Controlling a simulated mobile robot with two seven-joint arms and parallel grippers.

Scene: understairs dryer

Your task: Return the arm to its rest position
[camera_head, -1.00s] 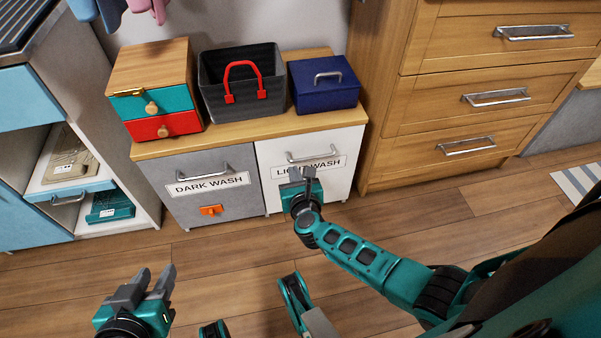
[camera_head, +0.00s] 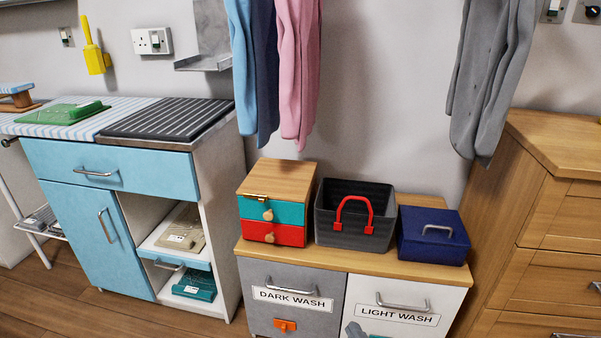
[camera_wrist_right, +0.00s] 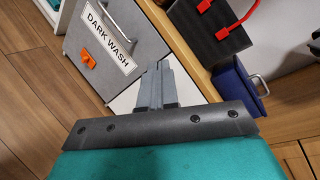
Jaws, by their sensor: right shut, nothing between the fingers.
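My left gripper is in neither view.
A red-handled dark basket (camera_head: 340,225), a small drawer box (camera_head: 272,215) and a blue box (camera_head: 432,235) stand on the cabinet top. A wooden chest (camera_head: 560,220) is at the right. A blue unit (camera_head: 110,180) is at the left. Clothes (camera_head: 295,70) hang above.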

